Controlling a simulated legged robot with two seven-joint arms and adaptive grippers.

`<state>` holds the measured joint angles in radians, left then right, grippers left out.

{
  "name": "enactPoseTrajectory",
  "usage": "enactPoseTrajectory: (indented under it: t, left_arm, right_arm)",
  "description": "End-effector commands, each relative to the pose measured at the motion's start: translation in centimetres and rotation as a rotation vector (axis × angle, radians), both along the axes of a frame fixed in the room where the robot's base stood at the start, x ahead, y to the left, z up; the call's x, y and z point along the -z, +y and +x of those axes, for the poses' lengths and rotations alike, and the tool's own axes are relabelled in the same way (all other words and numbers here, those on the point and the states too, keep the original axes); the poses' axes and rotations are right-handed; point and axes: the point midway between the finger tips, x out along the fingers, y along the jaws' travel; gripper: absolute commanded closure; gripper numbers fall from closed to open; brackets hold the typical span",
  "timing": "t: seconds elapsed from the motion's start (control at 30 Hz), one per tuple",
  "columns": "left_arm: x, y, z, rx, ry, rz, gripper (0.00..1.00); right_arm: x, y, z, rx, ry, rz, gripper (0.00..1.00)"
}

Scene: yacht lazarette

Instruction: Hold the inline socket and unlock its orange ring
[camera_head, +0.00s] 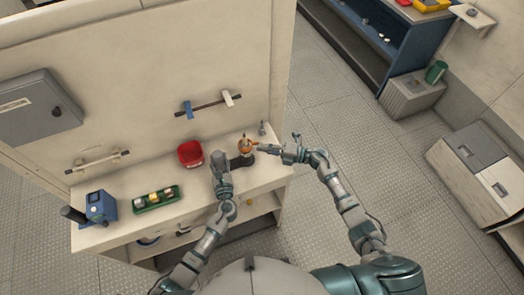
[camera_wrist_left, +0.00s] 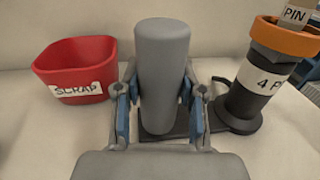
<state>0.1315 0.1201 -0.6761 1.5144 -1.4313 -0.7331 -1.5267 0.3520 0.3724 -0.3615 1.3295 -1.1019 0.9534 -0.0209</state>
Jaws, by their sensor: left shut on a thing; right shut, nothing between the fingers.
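A black socket body (camera_wrist_left: 258,85) with a "4 P…" label stands on a dark base in the left wrist view. The orange ring (camera_wrist_left: 285,38) sits around its top, and a tan piece marked "PIN" (camera_wrist_left: 295,14) rises from it. The ring also shows in the head view (camera_head: 245,145). My left gripper (camera_head: 220,160) is shut on an upright grey cylinder (camera_wrist_left: 162,50) beside the black body, blue pads on either side. My right gripper (camera_head: 262,148) is shut and empty, just right of the orange ring. Whether it touches the ring cannot be told.
A red scrap bin (camera_head: 190,153) stands left of the left gripper. A green tray (camera_head: 157,198) of small parts and a blue device (camera_head: 101,207) sit further left on the bench. A small metal item (camera_head: 262,129) stands behind the ring. Wall rails (camera_head: 210,104) are above.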

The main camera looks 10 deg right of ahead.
Motion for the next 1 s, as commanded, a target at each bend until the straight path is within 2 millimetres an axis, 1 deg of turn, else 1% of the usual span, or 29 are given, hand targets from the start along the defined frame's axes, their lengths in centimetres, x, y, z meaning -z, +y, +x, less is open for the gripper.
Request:
enactPoseTrajectory:
  t: [0.1, 0.37, 0.47, 0.57, 0.6, 0.63, 0.7, 0.8, 0.9, 1.0]
  left_arm:
    - [0.1, 0.0, -0.1, 0.0, 0.002, 0.002, 1.0]
    - [0.1, 0.0, -0.1, 0.0, 0.002, 0.002, 1.0]
    - [0.1, 0.0, -0.1, 0.0, 0.002, 0.002, 1.0]
    - [0.1, 0.0, -0.1, 0.0, 0.002, 0.002, 1.0]
    - [0.1, 0.0, -0.1, 0.0, 0.002, 0.002, 1.0]
    - [0.1, 0.0, -0.1, 0.0, 0.002, 0.002, 1.0]
    - [0.1, 0.0, -0.1, 0.0, 0.002, 0.002, 1.0]
    - [0.1, 0.0, 0.0, 0.0, 0.002, 0.002, 1.0]
    - [0.1, 0.0, 0.0, 0.0, 0.002, 0.002, 1.0]
    - [0.1, 0.0, 0.0, 0.0, 0.002, 0.002, 1.0]
  right_arm:
    - [0.0, -0.2, 0.4, 0.001, 0.0, 0.0, 1.0]
    - [0.1, -0.2, 0.1, 0.003, 0.001, -0.001, 1.0]
    - [0.2, -0.5, -0.8, 0.002, 0.002, -0.001, 1.0]
    - [0.3, -1.0, -2.6, 0.001, 0.003, -0.002, 1.0]
    - [0.4, -1.2, -3.5, 0.001, 0.004, -0.002, 1.0]
    - [0.3, -1.7, -3.7, 0.002, 0.003, -0.002, 1.0]
    - [0.3, -3.6, -3.4, 0.005, 0.002, -0.003, 1.0]
    - [0.3, -5.9, -3.4, 0.005, 0.003, -0.003, 1.0]
    - [0.3, -7.9, -3.4, 0.004, 0.003, -0.002, 1.0]
    - [0.3, -9.5, -3.5, 0.004, 0.003, -0.002, 1.0]
